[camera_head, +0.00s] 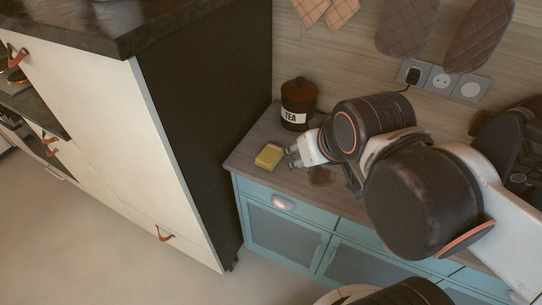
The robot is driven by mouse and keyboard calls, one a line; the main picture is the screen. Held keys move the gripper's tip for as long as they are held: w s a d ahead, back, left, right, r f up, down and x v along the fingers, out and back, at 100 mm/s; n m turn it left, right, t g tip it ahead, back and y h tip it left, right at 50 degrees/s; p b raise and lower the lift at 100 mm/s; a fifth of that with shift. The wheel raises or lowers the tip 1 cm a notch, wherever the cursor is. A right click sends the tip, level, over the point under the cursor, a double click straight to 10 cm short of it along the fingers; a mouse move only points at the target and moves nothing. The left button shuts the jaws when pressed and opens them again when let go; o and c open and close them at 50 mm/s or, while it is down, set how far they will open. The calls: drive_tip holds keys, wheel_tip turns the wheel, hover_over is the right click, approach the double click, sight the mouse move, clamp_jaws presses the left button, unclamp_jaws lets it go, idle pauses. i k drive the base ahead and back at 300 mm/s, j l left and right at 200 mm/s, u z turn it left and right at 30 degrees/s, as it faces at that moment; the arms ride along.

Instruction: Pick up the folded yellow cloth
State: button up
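The folded yellow cloth (269,156) lies on the wooden counter top, near its front left corner. My gripper (291,157) is just to the right of the cloth, low over the counter, with its fingers pointing left toward it. A small gap seems to show between the fingertips and the cloth, but contact is hard to judge. The fingers are small in view, and I cannot tell how far apart they are. Nothing shows held between them.
A dark tea canister (298,103) stands behind the cloth. A small brown item (321,176) lies on the counter below my gripper. A tall cabinet (205,130) rises at the left. Wall sockets (441,80) and hanging oven mitts (478,38) are behind my arm.

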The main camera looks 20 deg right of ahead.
sight(268, 158)
drive_tip(key=i+j+z, duration=0.15)
drive_tip(key=z, duration=0.25)
drive_tip(key=i+j+z, duration=0.1)
drive_tip(key=j+z, duration=0.3)
drive_tip(key=l, duration=0.1)
